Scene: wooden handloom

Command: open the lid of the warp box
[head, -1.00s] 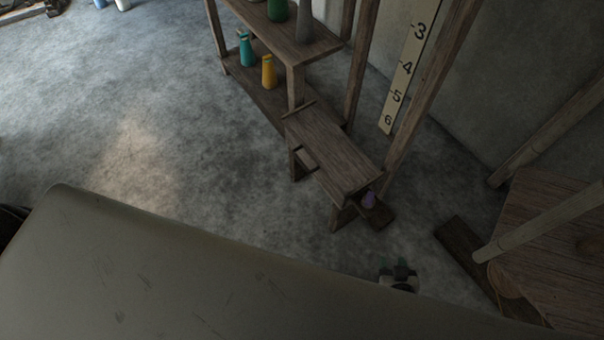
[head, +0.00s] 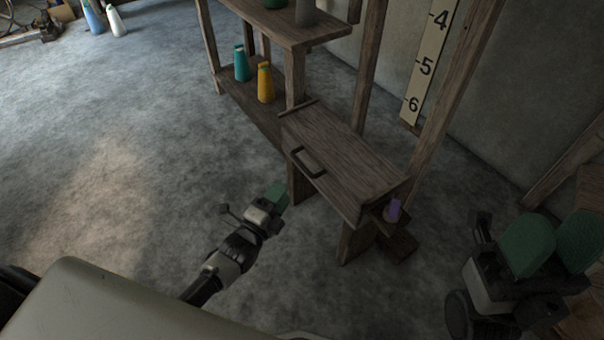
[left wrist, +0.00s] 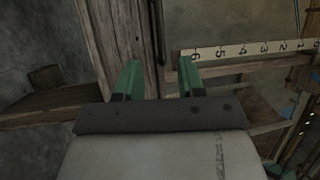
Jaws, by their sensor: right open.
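The warp box (head: 345,160) is a dark wooden box on legs, in the middle of the head view. Its flat lid lies closed, with a dark bar handle (head: 307,162) near the left edge. My left gripper (head: 277,196) is left of the box, a little below the handle in the picture, apart from it. In the left wrist view its two green fingers (left wrist: 160,80) are spread with nothing between them. A wooden panel and a dark bar (left wrist: 159,30) show ahead of them. My right gripper (head: 552,245) is open and empty at the lower right, away from the box.
A purple cone (head: 393,209) stands at the box's right end. A shelf behind holds a teal cone (head: 241,64) and a yellow cone (head: 264,83). A wooden post and numbered scale (head: 428,65) stand behind right.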

